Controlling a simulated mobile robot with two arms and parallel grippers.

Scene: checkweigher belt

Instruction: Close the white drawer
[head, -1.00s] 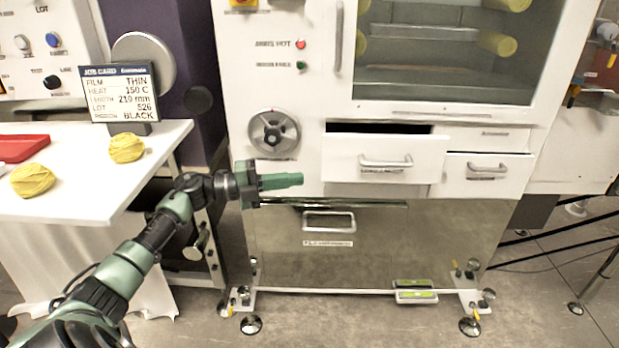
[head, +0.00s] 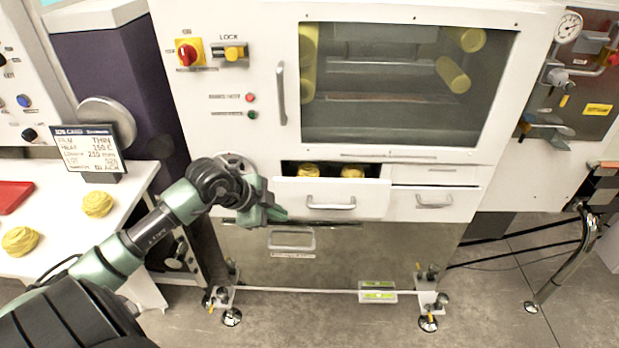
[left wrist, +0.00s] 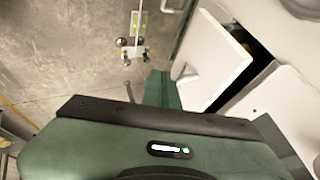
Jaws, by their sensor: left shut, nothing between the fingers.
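The white drawer (head: 366,198) in the machine front stands partly pulled out, with a dark gap above its front panel. Two yellow balls (head: 308,170) show inside it. Its metal handle (head: 331,203) faces me. My left gripper (head: 276,213) is shut and empty, just left of the drawer's front panel. I cannot tell whether it touches the panel. In the left wrist view the shut fingers (left wrist: 162,90) point towards the white drawer front (left wrist: 217,55), with the dark opening beside it. My right gripper is not in view.
A second white drawer (head: 434,201) to the right looks shut. A steel lower panel (head: 350,255) with a handle is below. At left, a white table (head: 65,215) holds yellow balls, a red tray (head: 12,196) and a job card (head: 88,148).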

